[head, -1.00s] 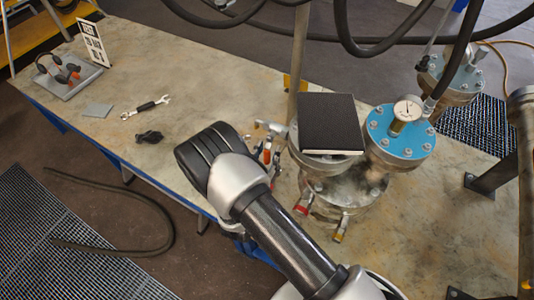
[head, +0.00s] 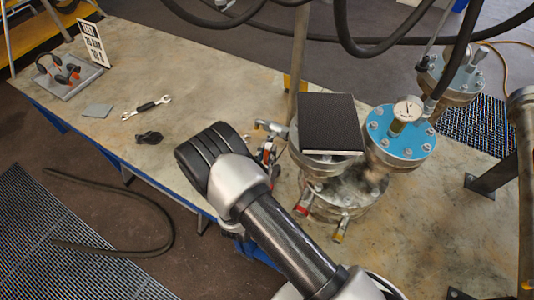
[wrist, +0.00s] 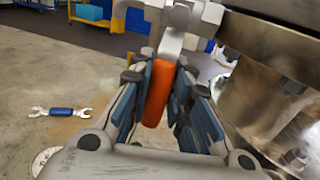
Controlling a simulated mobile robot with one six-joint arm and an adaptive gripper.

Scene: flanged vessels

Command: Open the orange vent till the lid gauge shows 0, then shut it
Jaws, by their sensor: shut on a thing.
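The orange vent handle (wrist: 156,92) hangs down from a metal fitting (wrist: 178,22) in the wrist view. My gripper (wrist: 158,85) is shut on this handle, with a blue-padded finger on each side of it. In the head view my gripper (head: 268,152) is at the left side of the near vessel (head: 345,195), partly hidden by my arm. The lid gauge (head: 407,110) is a small white dial on the blue lid (head: 385,125) of the vessel to the right. Its needle looks roughly upright, but the number is too small to read.
A black flat book-like object (head: 330,122) covers the near vessel's lid. A wrench (head: 146,107) and a dark small part (head: 149,137) lie on the table. Hoses hang overhead.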

